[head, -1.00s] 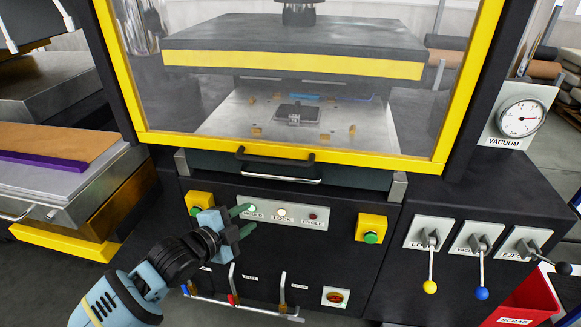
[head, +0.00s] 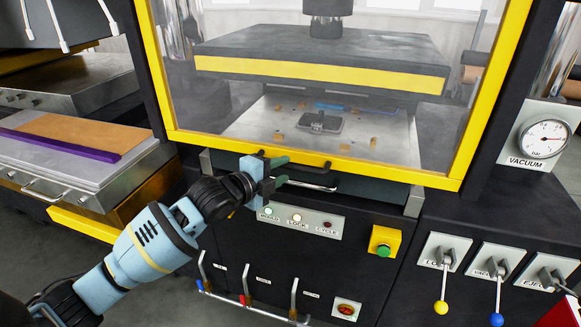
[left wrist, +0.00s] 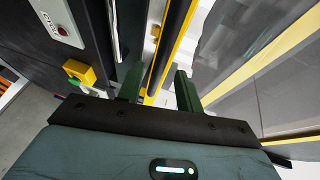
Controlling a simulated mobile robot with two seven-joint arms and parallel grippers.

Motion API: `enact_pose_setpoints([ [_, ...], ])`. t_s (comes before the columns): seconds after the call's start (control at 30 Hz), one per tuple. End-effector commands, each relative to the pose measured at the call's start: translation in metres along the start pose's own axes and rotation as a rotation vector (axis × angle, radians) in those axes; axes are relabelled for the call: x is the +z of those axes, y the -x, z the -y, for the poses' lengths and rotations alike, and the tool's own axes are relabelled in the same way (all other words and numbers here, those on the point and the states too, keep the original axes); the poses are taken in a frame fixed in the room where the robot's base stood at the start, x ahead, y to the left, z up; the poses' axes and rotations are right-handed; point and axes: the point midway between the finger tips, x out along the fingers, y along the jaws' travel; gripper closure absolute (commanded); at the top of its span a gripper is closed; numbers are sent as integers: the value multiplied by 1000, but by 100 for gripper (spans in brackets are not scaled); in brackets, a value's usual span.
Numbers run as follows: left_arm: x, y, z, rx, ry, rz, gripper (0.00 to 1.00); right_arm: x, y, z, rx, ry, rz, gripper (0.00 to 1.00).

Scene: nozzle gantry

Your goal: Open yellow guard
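The yellow guard (head: 400,174) is a yellow frame around a clear panel on the front of the press. It is down, covering the opening. A black bar handle (head: 310,165) sits on its bottom rail, its left part hidden by my left gripper (head: 282,170). My left gripper is at the handle's left end, pointing right. In the left wrist view my left gripper (left wrist: 159,82) has its two green fingers apart, with a dark bar and the yellow frame (left wrist: 178,38) showing beyond and between them. I cannot tell whether the fingers touch the handle. My right gripper is not in view.
A silver handle (head: 312,186) runs just below the guard. The control panel (head: 300,222) with lights and a green button (head: 383,250) is below. Levers with yellow (head: 441,307) and blue knobs stand at right. A tray with an orange-brown sheet (head: 85,137) is at left.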

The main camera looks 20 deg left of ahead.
Motion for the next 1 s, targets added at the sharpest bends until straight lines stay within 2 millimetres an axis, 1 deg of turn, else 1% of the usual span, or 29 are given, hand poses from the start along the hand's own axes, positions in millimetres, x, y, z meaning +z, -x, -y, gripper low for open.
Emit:
enact_pose_setpoints([
  [0.03,-1,-8,0,0,2,0,64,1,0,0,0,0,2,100],
  [0.1,-1,-17,0,1,1,-1,64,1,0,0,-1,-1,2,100],
  [0.3,0,-35,-1,1,2,-1,64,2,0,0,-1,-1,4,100],
  [0.43,0,-39,-1,1,-1,0,64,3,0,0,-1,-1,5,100],
  [0.67,0,-39,0,0,-1,0,64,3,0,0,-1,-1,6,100],
  [0.7,0,-39,0,0,-1,0,66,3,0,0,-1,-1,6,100],
  [0.77,0,-39,0,0,-1,0,73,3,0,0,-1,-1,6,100],
  [0.97,0,-39,0,0,-1,0,100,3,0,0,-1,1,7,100],
  [1.0,0,-39,0,0,-1,0,100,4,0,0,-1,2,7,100],
])
